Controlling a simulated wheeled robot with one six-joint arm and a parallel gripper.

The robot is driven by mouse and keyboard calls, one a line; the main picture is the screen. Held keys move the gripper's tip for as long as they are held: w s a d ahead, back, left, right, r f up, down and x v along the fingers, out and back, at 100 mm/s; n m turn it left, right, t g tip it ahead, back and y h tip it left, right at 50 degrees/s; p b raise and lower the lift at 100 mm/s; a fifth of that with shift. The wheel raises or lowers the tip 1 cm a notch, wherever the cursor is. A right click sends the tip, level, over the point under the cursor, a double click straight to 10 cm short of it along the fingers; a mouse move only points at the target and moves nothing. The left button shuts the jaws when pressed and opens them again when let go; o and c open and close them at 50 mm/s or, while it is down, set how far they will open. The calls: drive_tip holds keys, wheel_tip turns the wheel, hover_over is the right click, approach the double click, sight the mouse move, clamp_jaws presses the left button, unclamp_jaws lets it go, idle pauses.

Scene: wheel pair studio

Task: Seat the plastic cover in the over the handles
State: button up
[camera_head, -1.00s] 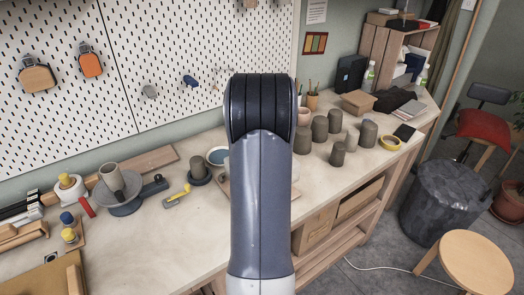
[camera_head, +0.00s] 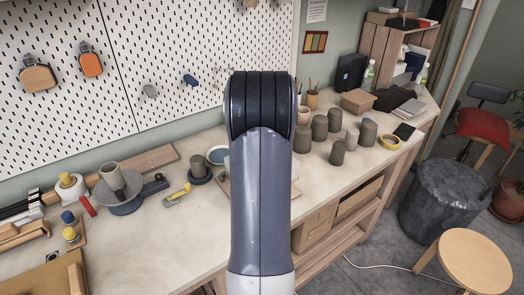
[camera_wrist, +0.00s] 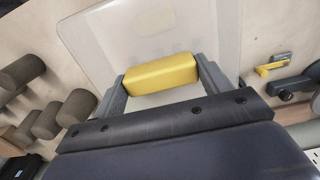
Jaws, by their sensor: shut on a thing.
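In the wrist view my gripper (camera_wrist: 162,76) is shut on a yellow block-like grip (camera_wrist: 160,72), with one grey finger at each end of it. A pale, see-through plastic cover (camera_wrist: 112,38) spreads just beyond the yellow grip. I cannot tell whether the two are joined, or whether the cover touches the bench. In the head view my own arm hides the gripper, the yellow grip and most of the cover. I cannot make out for certain which handles the cover belongs over.
Several grey clay cylinders (camera_head: 320,127) stand on the bench (camera_head: 150,240) to the right of my arm. At left are a turntable (camera_head: 118,205) with a cylinder on it and a yellow tool (camera_head: 177,195). A pegboard (camera_head: 160,50) rises behind. Bare bench lies at front left.

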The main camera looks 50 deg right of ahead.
drive_tip(key=shift+f, duration=0.15)
drive_tip(key=shift+f+b, duration=0.85)
drive_tip(key=shift+f, duration=0.5)
drive_tip(key=shift+f, duration=0.1)
idle(0.6)
drive_tip(key=shift+f+b, duration=0.6)
drive_tip(key=shift+f, duration=0.8)
drive_tip(key=shift+f, duration=0.15)
drive_tip(key=shift+f+b, duration=0.35)
drive_tip(key=shift+f, duration=0.1)
drive_tip(key=o, duration=1.4)
drive_tip(key=shift+o, duration=0.2)
drive_tip(key=shift+r, duration=0.1)
